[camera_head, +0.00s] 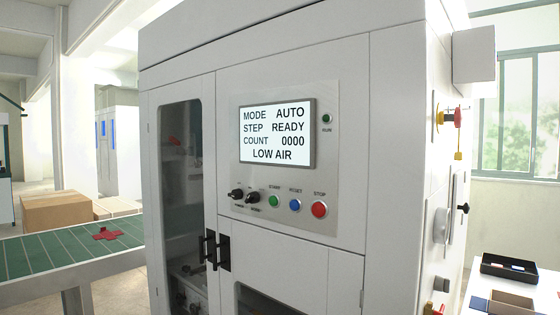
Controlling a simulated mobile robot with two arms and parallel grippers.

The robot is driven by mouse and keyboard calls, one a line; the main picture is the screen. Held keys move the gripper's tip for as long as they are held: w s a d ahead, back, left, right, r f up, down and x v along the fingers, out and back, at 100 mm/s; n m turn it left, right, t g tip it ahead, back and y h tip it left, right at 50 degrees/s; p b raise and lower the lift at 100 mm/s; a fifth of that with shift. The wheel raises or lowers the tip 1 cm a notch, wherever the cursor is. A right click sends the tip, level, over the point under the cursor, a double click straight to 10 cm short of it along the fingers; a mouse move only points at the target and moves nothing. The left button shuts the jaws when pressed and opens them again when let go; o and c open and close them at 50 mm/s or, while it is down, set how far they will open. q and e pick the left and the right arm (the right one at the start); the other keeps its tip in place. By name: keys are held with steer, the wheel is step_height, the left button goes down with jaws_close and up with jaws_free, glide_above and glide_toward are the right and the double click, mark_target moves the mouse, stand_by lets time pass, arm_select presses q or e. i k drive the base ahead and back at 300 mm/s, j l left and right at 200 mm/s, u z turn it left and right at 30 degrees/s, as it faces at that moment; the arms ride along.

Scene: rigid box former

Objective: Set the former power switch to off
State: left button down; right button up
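The former (290,55) is a tall white cabinet filling the middle of the head view. Its front panel has two black rotary knobs side by side, a left knob (237,194) and a right knob (252,197). Their labels are too small to read surely, so I cannot tell which is the power switch or its position. The screen (277,134) above is lit and reads MODE AUTO, STEP READY, COUNT 0000, LOW AIR. On the right side face is a red and yellow fitting (452,117). Neither of my grippers is in view.
Green (273,201), blue (295,205) and red (319,209) buttons sit right of the knobs. Black door handles (215,250) stick out below. A green conveyor (60,255) with a red piece (107,234) is at left; a white table (482,290) with a dark tray (508,268) is at right.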

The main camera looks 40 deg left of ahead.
mark_target(237, 194)
steer(key=u, duration=1.45)
